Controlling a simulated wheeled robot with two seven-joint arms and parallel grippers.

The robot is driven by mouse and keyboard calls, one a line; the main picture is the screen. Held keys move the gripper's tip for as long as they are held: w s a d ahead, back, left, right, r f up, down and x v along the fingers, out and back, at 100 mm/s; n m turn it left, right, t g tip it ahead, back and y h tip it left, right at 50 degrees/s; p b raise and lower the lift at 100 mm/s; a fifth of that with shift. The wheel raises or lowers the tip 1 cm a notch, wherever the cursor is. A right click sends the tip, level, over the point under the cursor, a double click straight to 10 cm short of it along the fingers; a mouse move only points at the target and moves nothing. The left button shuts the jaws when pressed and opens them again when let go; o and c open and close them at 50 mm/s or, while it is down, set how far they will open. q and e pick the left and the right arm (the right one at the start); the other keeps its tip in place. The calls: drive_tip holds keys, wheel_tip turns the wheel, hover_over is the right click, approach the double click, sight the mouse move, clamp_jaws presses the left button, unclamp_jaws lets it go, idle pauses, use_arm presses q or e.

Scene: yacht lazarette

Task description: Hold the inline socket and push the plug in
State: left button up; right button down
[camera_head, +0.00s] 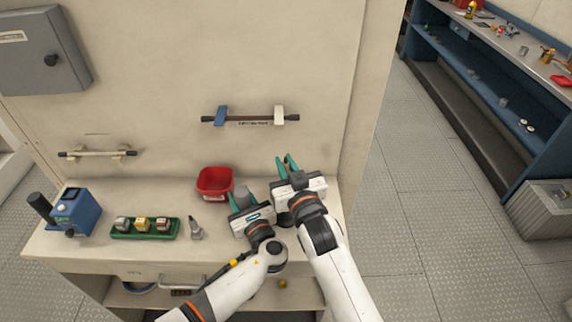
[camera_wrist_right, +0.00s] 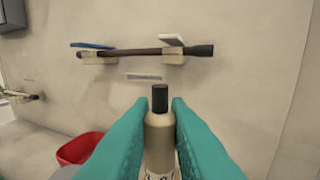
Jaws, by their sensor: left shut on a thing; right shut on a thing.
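My right gripper (camera_head: 287,164) is shut on a beige, bottle-shaped piece (camera_wrist_right: 159,141) with a narrow black tip and some lettering low on its body. The piece points toward the back wall, between the teal fingers in the right wrist view. My left gripper (camera_head: 242,199) is beside it, to the left and lower, shut on a grey piece (camera_head: 241,192) whose shape is mostly hidden by the fingers. I cannot tell which held piece is the plug and which is the inline socket. The two pieces are apart.
A red bin (camera_head: 214,182) stands just left of my left gripper. A small grey bottle-like item (camera_head: 195,229), a green tray (camera_head: 119,235) of small blocks and a blue device (camera_head: 80,212) stand further left. A dark rod (camera_head: 250,119) in two brackets is on the wall above.

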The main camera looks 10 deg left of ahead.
drive_tip(key=shift+f, duration=0.2)
idle(0.5)
drive_tip(key=shift+f, duration=0.25)
drive_tip(key=shift+f, duration=1.7)
idle(0.9)
drive_tip(key=c, duration=1.3)
unclamp_jaws()
drive_tip(key=v, duration=1.2)
